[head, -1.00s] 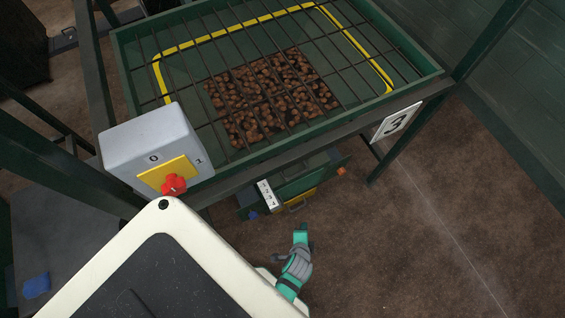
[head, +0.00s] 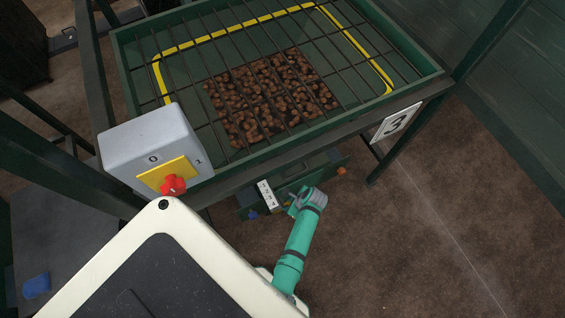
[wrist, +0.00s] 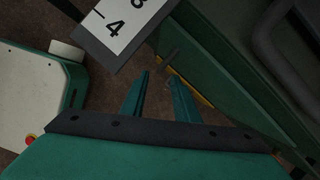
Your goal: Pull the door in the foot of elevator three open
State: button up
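Elevator three's green hopper (head: 130,70), with its "3" sign (head: 395,122), fills the upper part of the head view. Its green foot (head: 330,160) sits low beneath the hopper, with a white number strip (head: 267,194) at its left. My gripper (head: 297,203) is at the front of the foot and hides most of the yellow door there. In the wrist view the open fingers (wrist: 158,82) are apart with nothing between them. A sliver of yellow (wrist: 190,86) shows just beyond the right finger. Whether a finger touches the door or its handle I cannot tell.
A grey switch box (head: 150,145) with a red knob (head: 173,185) stands at the hopper's left corner. A bar grid covers brown lumps (head: 270,100) in the hopper. The number strip (wrist: 115,28) is close above the fingers. The brown floor (head: 430,240) to the right is clear.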

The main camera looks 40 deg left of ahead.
jog(key=x, duration=0.8)
grip_shut()
